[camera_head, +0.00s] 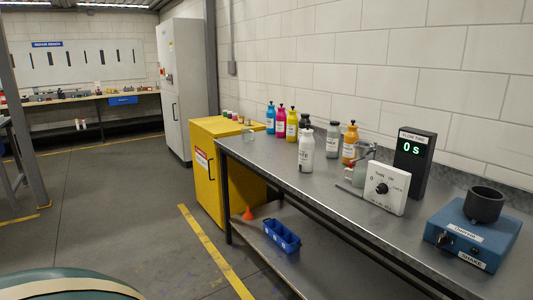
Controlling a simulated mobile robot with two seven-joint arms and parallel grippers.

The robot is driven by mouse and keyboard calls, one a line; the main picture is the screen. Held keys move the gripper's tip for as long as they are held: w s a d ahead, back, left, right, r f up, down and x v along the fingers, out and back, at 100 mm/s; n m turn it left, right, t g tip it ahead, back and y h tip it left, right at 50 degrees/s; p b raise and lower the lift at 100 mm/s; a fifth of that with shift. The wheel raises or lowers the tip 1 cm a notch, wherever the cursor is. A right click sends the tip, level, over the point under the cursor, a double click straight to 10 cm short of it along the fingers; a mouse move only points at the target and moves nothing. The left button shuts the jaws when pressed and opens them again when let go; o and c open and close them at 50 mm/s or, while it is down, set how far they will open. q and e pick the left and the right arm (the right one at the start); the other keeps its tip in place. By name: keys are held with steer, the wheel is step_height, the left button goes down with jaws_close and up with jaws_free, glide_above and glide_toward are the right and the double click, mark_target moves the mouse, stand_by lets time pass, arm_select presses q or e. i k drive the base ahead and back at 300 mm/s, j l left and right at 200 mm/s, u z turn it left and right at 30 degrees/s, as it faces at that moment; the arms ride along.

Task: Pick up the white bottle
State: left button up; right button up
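The white bottle (306,152) stands upright on the grey metal bench (262,155), in front of the row of coloured bottles. It has a dark label mark and a pale top. Nothing is touching it that I can see. Neither of my grippers shows in the head view.
A white dial box (386,188), black timer (413,165) and blue shaker (473,233) stand to the right. A yellow cabinet (207,165) adjoins the bench's left end.

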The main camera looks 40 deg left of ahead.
mark_target(306, 144)
steer(key=u, duration=1.15)
steer(key=i+j+z, duration=0.2)
steer(key=z, duration=0.9)
steer(key=i+j+z, duration=0.1)
steer(key=j+z, duration=0.25)
steer(key=i+j+z, duration=0.1)
steer(key=j+z, duration=0.2)
steer(key=j, duration=0.3)
steer(key=j+z, duration=0.35)
steer(key=j, duration=1.75)
steer(key=k+z, duration=0.05)
